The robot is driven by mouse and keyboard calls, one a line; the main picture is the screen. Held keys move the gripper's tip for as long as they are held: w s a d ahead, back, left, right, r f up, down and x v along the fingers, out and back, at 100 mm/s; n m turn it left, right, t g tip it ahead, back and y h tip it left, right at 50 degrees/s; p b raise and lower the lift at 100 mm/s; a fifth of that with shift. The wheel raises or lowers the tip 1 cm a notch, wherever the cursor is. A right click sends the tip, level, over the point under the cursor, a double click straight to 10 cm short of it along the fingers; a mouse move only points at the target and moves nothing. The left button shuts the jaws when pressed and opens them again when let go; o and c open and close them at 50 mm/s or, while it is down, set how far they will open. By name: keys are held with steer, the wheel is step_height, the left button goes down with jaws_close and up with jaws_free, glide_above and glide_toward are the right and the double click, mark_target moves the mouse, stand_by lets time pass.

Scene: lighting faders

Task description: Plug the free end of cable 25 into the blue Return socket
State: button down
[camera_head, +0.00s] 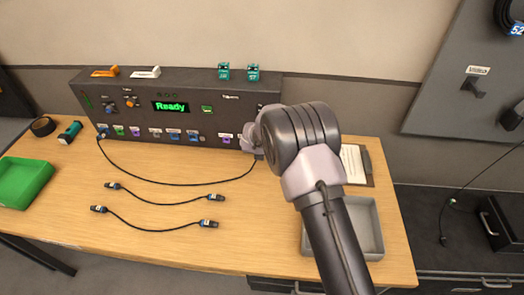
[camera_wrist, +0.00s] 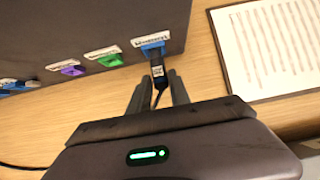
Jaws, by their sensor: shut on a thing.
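The dark control box (camera_head: 215,90) stands at the back of the table with a row of coloured sockets along its lower front. In the wrist view, my gripper (camera_wrist: 159,80) is shut on a dark cable plug with a small label (camera_wrist: 157,70). The plug's front is at the blue socket (camera_wrist: 152,44) at the box's right end; I cannot tell how deep it sits. The label above that socket is too blurred to read surely. The held cable (camera_head: 185,184) runs left along the table to the box's leftmost blue socket (camera_head: 102,131). In the head view my arm hides most of the gripper.
Two loose cables (camera_head: 165,203) (camera_head: 150,229) lie on the table in front. A green tray (camera_head: 22,183) is at left, a grey tray (camera_head: 368,213) at right, partly behind my arm. A clipboard (camera_head: 355,164) lies right of the box.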

steer(key=shift+w+p, duration=0.45)
steer(key=shift+p, duration=0.4)
steer(key=shift+w+r+p, duration=0.2)
steer(key=shift+w+p, duration=0.1)
steer(key=shift+p, duration=0.25)
stand_by(0.7)
steer(key=c, duration=1.1)
jaws_free()
steer(key=shift+f, duration=0.1)
